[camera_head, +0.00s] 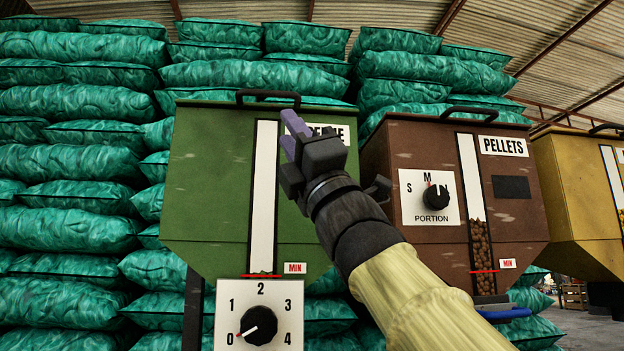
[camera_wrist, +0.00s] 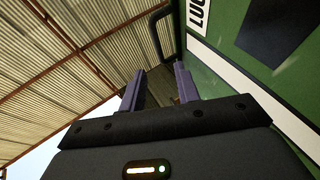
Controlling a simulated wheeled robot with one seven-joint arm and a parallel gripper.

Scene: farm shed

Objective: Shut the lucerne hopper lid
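The green lucerne hopper (camera_head: 208,190) stands left of centre in the head view, its name label partly hidden behind my gripper. A black bar handle (camera_head: 268,95) shows at its top edge. I see the hopper from below, so the lid's upper face is hidden and I cannot tell whether it is fully shut. My gripper (camera_head: 289,133) is in front of the hopper's upper right part, below and right of the handle. In the wrist view its two purple fingers are apart with nothing between them. The handle (camera_wrist: 153,36) shows beyond the fingertips there, apart from them.
A brown pellets hopper (camera_head: 400,150) stands close on the right, with a portion knob (camera_head: 436,197). A yellow hopper (camera_head: 580,190) is farther right. A numbered dial (camera_head: 260,327) sits below the green hopper. Stacked green sacks (camera_head: 70,165) fill the back.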

